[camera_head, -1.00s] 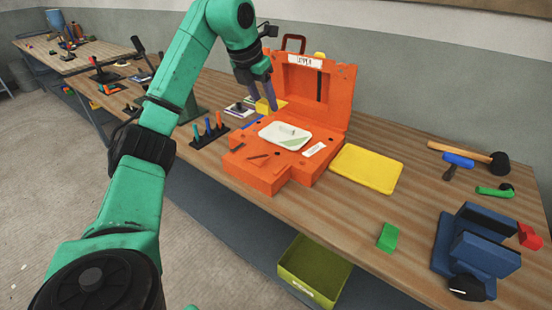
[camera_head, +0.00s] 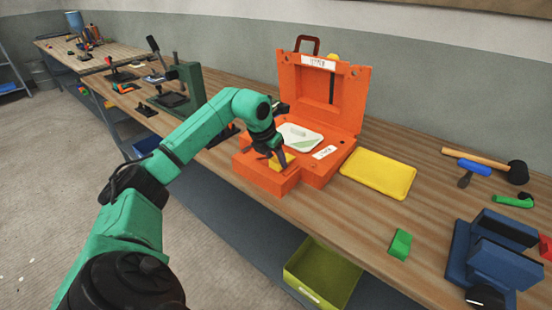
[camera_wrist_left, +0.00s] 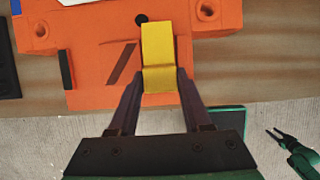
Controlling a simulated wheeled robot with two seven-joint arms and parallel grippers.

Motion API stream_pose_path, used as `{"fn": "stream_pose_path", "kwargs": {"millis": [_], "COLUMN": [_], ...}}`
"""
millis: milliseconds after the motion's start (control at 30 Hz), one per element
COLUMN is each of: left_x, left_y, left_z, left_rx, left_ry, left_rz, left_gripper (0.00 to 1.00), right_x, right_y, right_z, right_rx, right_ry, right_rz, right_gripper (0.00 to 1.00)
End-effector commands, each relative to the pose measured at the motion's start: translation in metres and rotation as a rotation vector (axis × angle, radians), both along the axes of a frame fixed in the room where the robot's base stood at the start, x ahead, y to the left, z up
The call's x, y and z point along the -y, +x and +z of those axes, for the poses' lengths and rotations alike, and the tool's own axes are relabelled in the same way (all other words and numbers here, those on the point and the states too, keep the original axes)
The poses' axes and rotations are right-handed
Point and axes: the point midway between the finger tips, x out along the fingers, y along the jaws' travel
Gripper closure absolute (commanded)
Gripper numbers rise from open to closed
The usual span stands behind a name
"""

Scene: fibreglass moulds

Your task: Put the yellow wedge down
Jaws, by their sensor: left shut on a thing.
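My left gripper (camera_head: 277,164) is shut on the yellow wedge (camera_head: 286,158), over the front left part of the open orange mould (camera_head: 270,183). In the left wrist view the wedge (camera_wrist_left: 158,52) sits between the fingertips (camera_wrist_left: 158,80), its far end over the orange block. That view shows a dark hole and a dark slot (camera_wrist_left: 121,63) in the block beside the wedge. I cannot tell whether the wedge touches the block. My right gripper (camera_wrist_left: 281,138) appears small at the right edge of the left wrist view; its jaw state is unclear.
The mould's lid (camera_head: 320,90) stands up behind. A yellow tray (camera_head: 378,174) lies right of the mould, with a green block (camera_head: 400,244) and a blue vice (camera_head: 492,256) further right. A green bin (camera_head: 322,275) sits below the bench. Bare bench lies before the tray.

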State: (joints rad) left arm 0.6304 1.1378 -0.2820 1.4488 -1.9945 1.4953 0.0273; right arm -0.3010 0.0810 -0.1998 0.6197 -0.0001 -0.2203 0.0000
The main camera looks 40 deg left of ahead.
Motion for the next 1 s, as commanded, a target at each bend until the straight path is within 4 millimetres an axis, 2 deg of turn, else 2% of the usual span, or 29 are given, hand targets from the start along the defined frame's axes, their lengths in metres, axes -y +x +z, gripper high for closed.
{"fn": "stream_pose_path", "kwargs": {"millis": [433, 467, 500, 533, 1000], "left_x": [-0.0001, -0.0001, -0.0001, -0.0001, -0.0006], "left_y": [0.0, -0.0001, -0.0001, 0.0, -0.0001], "left_z": [-0.0115, -0.0116, -0.0116, -0.0115, -0.011], "left_rx": [0.0, -0.001, -0.001, -0.001, 0.0], "left_ry": [0.0, 0.0, 0.0, 0.0, 0.001], "left_rz": [0.0, 0.0, 0.0, 0.0, 0.0], "left_gripper": [1.0, 0.44, 0.28, 0.21, 0.21], "right_x": [-0.0022, -0.0022, -0.0022, -0.0022, -0.0022], "right_y": [0.0008, 0.0007, 0.0008, 0.0008, 0.0012], "right_z": [-0.0069, -0.0068, -0.0067, -0.0067, -0.0065], "right_rx": [0.001, 0.001, 0.001, 0.001, 0.003], "right_ry": [0.003, 0.003, 0.003, 0.003, 0.003], "right_rz": [0.0, 0.0, 0.0, 0.0, -0.001], "right_gripper": [0.5, 0.5, 0.5, 0.5, 0.5]}}
